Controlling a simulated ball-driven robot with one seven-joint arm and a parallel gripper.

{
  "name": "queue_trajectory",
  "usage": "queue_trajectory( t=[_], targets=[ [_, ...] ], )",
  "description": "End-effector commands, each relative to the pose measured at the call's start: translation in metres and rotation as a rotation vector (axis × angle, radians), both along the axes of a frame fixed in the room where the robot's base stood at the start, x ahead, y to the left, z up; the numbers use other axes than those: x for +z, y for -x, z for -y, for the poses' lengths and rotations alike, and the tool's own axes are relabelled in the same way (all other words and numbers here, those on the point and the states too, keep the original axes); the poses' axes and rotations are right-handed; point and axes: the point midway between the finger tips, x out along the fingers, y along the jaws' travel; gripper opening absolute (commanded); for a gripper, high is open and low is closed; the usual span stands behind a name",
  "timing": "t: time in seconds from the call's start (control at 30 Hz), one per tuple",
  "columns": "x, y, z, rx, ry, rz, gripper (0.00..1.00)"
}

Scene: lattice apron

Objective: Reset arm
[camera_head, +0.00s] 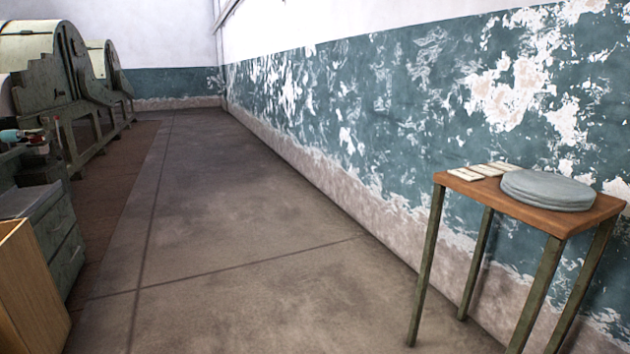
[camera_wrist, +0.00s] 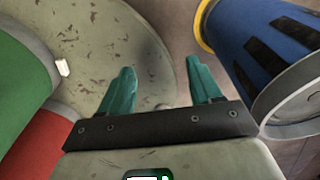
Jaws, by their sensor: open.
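My gripper (camera_wrist: 163,88) shows in the wrist view with two teal fingers spread apart. It is open, and nothing is between the fingers. My gripper and arm are not in the head view. In the wrist view, a pale worn round surface (camera_wrist: 112,30) lies behind the left finger, and I cannot tell whether it is part of my own body. Green and red curved shapes (camera_wrist: 22,75) fill the left side. A blue and black cylinder shape (camera_wrist: 265,45) is at the upper right.
In the head view, a small wooden-topped table (camera_head: 465,183) stands by the right wall, bearing a grey round stack (camera_head: 548,190) and pale flat pieces (camera_head: 484,170). Old machines (camera_head: 45,75), a drawer cabinet (camera_head: 55,235) and a wooden box (camera_head: 25,290) line the left. The middle floor (camera_head: 230,220) is clear.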

Motion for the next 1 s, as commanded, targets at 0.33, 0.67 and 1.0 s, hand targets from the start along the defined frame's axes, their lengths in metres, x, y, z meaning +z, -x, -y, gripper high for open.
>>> queue_trajectory(
  t=[0.33,0.67,1.0],
  targets=[
    [0.103,-0.001,0.001,-0.001,0.002,0.002,0.64],
    [0.196,-0.001,0.001,0.001,0.002,0.003,0.64],
    [0.291,-0.001,0.001,0.003,0.002,0.003,0.64]
  ],
)
